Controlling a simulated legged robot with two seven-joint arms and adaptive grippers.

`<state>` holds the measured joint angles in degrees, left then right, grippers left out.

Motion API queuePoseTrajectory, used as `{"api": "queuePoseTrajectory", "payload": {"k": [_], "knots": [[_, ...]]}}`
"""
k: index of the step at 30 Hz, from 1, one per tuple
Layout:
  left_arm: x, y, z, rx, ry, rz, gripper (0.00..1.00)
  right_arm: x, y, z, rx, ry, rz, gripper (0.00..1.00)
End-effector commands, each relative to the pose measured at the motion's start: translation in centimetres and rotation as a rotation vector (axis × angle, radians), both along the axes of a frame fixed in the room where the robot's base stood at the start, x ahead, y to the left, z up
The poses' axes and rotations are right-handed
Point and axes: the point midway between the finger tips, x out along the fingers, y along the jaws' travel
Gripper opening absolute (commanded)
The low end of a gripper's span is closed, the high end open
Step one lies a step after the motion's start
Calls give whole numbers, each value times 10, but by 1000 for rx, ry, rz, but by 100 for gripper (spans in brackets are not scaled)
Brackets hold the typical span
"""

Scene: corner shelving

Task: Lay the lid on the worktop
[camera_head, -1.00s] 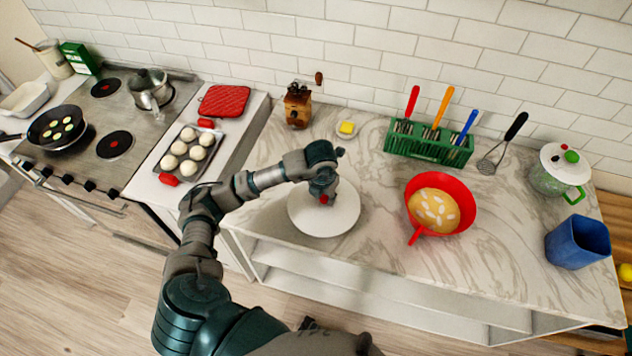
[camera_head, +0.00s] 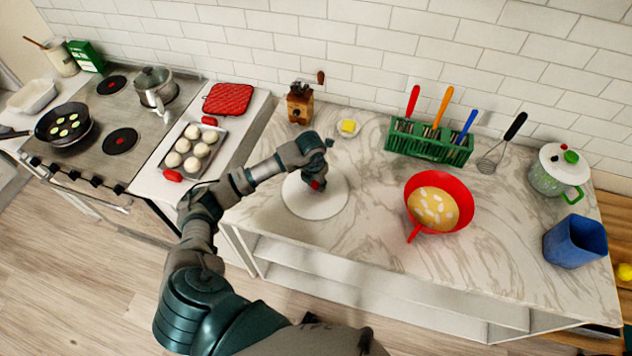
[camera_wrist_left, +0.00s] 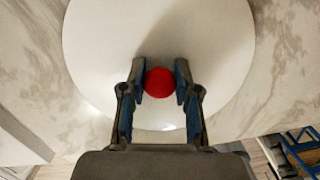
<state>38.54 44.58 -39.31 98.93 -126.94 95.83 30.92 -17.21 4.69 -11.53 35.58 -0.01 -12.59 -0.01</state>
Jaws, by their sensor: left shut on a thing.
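The lid (camera_head: 326,205) is a round white disc with a red knob. My left gripper (camera_head: 318,183) is over its middle, shut on the knob, with the knob pinched between the two fingers. In the left wrist view the red knob (camera_wrist_left: 159,82) sits between the blue-lined fingers, and the white disc (camera_wrist_left: 100,40) spreads around them. The lid is level and at or just above the marbled worktop (camera_head: 330,252), near its left front part. I cannot tell whether it touches. My right gripper is not in view.
A lidded pot (camera_head: 552,175) and a blue container (camera_head: 575,242) are at the right. Worktop between lid and colander is clear.

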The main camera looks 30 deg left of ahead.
Motion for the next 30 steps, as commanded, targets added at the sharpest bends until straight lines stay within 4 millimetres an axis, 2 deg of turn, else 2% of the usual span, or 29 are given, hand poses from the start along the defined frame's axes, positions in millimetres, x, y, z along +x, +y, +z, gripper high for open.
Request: {"api": "queuePoseTrajectory", "payload": {"k": [1, 3, 4, 11, 19, 30], "knots": [[0, 3, -3, -1, 1, 2, 33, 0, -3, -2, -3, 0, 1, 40], [0, 3, -2, -1, 1, 2, 51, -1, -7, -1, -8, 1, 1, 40], [0, 4, -2, -2, 1, 2, 56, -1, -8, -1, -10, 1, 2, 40], [0, 5, -2, -2, 1, 2, 56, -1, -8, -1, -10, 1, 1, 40], [0, 0, -2, 2, 2, 2, 56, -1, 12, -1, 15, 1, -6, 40], [0, 3, 1, -1, 1, 2, 56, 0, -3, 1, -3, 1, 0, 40]]}}
